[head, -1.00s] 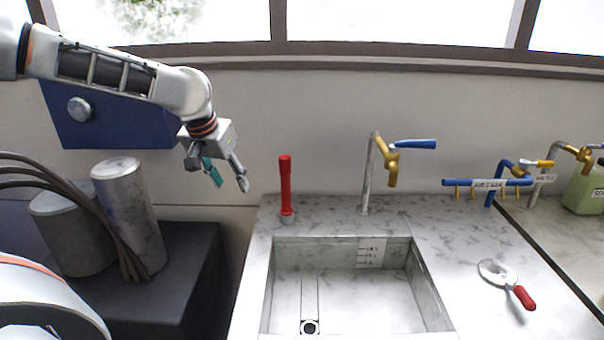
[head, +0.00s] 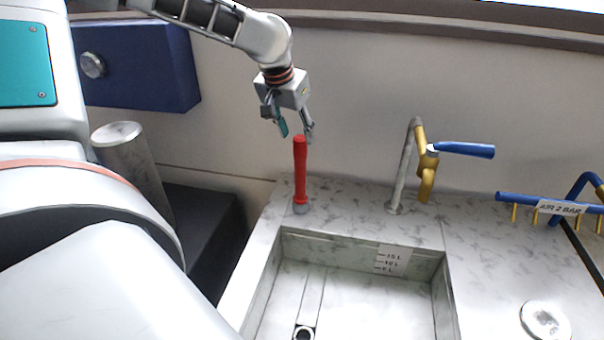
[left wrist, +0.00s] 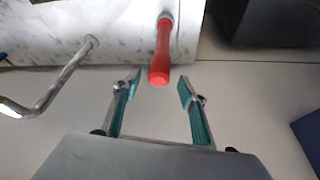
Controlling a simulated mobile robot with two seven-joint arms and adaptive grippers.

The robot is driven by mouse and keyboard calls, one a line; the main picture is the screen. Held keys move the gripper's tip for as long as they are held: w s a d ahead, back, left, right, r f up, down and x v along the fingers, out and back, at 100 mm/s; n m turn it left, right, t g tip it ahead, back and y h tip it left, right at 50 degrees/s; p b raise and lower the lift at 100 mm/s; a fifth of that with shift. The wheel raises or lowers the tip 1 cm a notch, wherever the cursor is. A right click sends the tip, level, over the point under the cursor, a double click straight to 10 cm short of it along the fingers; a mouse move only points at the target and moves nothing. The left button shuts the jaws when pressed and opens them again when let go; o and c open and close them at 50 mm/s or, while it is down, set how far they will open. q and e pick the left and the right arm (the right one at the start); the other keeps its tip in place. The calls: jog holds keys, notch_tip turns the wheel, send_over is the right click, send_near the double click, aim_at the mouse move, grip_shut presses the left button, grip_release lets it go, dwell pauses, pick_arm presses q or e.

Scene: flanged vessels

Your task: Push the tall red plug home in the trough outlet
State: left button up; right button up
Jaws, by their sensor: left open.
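The tall red plug (head: 300,170) stands upright on the back left ledge of the stone trough, its grey foot on the ledge. It also shows in the left wrist view (left wrist: 161,55), its top end pointing toward the gap between my fingers. My left gripper (head: 296,134) is open, just above and about level with the plug's top; in the left wrist view the fingers (left wrist: 158,88) are spread on either side beyond the plug's end, with nothing between them. The trough outlet (head: 303,333) is a dark round hole in the trough floor at the lower edge of the head view. My right gripper is not in view.
A tap with a blue handle (head: 462,149) stands right of the plug, and also shows in the left wrist view (left wrist: 62,80). A blue pipe labelled "AIR 2 BAR" (head: 560,207) is farther right. A round metal strainer (head: 545,320) lies at lower right. The trough (head: 380,310) is empty.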

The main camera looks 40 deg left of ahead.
aim_at(298, 138)
pick_arm(q)
jog(key=x, duration=0.5)
jog(key=shift+w+f, duration=0.1)
jog(key=shift+f, duration=0.05)
grip_shut()
